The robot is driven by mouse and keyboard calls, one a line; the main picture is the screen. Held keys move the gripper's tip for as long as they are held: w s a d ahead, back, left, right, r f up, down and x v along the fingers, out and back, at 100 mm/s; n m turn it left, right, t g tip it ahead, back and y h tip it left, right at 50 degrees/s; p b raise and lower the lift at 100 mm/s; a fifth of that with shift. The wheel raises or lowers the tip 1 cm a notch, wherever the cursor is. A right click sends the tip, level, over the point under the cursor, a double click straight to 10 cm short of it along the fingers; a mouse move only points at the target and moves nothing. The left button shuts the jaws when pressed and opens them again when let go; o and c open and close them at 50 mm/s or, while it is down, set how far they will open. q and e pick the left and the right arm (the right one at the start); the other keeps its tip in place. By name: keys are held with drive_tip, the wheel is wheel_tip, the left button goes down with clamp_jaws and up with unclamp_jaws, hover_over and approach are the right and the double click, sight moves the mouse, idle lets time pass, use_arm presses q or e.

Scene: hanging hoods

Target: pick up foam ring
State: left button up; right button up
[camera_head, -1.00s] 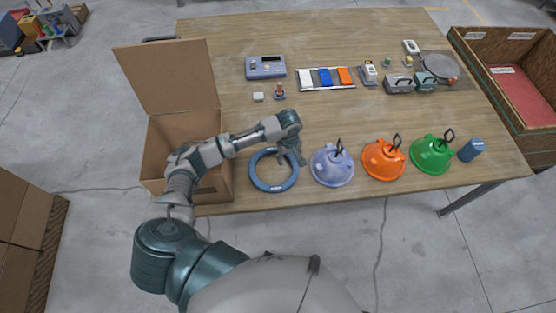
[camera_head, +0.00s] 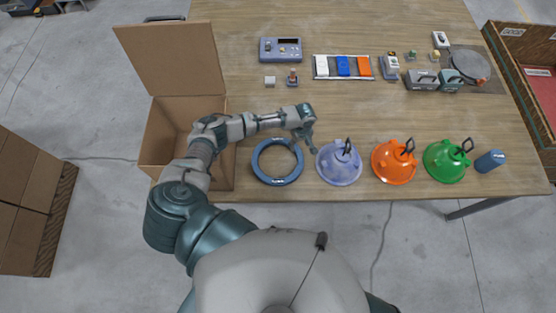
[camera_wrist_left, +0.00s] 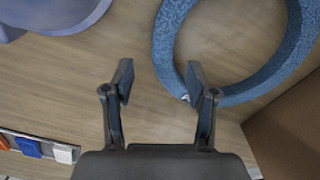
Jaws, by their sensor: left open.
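The foam ring (camera_head: 257,163) is blue and lies flat on the table near its front edge, right of the open cardboard box. In the left wrist view, the ring (camera_wrist_left: 165,45) fills the upper right. My left gripper (camera_head: 307,136) is open and empty, just beyond the ring's upper right side in the head view. My right gripper is out of view.
The open cardboard box (camera_head: 160,140) stands left of the ring. Lavender (camera_head: 338,168), orange (camera_head: 393,168) and green (camera_head: 444,165) hoods and a blue cylinder (camera_head: 489,160) stand in a row to the right. Small devices and a tray (camera_head: 343,67) lie further back.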

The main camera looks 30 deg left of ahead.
sight(299, 151)
use_arm(q)
drive_tip(key=f, duration=0.5)
drive_tip(key=shift+s+f, duration=0.2)
drive_tip(key=shift+f, duration=0.1)
drive_tip(key=c, duration=1)
